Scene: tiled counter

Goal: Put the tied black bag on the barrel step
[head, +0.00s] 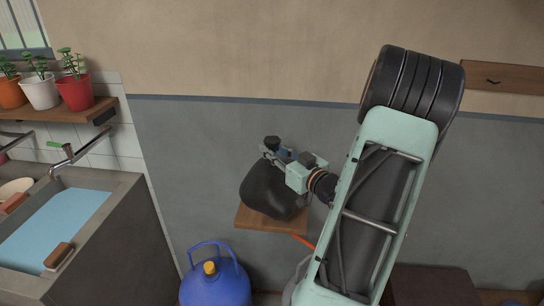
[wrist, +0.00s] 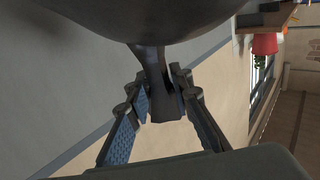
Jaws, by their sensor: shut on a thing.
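The tied black bag (head: 268,190) hangs upright in the head view, a rounded dark bundle with its tied neck at the top. In the wrist view the bag (wrist: 160,20) fills the top of the picture, and its narrow neck comes down between the fingers. My gripper (head: 275,153) is shut on that neck; its ridged fingers also show in the wrist view (wrist: 158,88). A small brown wooden board (head: 250,219), perhaps the barrel step, shows right under the bag. I cannot tell whether the bag touches it. Whatever supports the board is mostly hidden.
A blue gas bottle (head: 214,288) stands below and left of the board. A grey sink (head: 125,220) with water and a brush (head: 58,256) is at left, under a shelf with potted plants (head: 75,90). A dark brown piece (head: 430,287) is at lower right. The grey wall is close behind.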

